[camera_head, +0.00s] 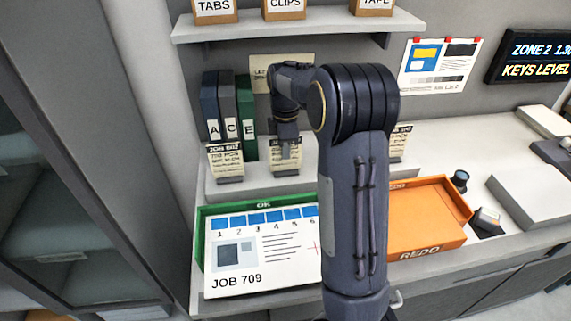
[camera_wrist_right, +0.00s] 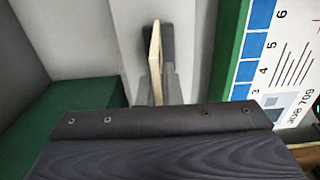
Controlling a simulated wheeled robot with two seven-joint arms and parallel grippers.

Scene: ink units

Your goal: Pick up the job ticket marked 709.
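My right gripper (camera_head: 287,148) is at the middle job ticket (camera_head: 278,158) on the back ledge and covers part of it; its number is unreadable. In the right wrist view the ticket (camera_wrist_right: 156,60) shows edge-on, a thin cream strip between my grey right fingers (camera_wrist_right: 158,90). Whether they touch it is unclear. Another ticket (camera_head: 226,160), number blurred, stands to the left, and a third ticket (camera_head: 400,142) is partly behind my arm. A large sheet printed JOB 709 (camera_head: 260,255) lies in the green OK tray (camera_head: 200,225). My left gripper is out of view.
An orange REDO tray (camera_head: 430,215) sits right of my forearm. Upright binders (camera_head: 228,115) stand behind the left ticket. A shelf (camera_head: 300,27) with labelled boxes overhangs the ledge. A grey box (camera_head: 540,195) is at the right.

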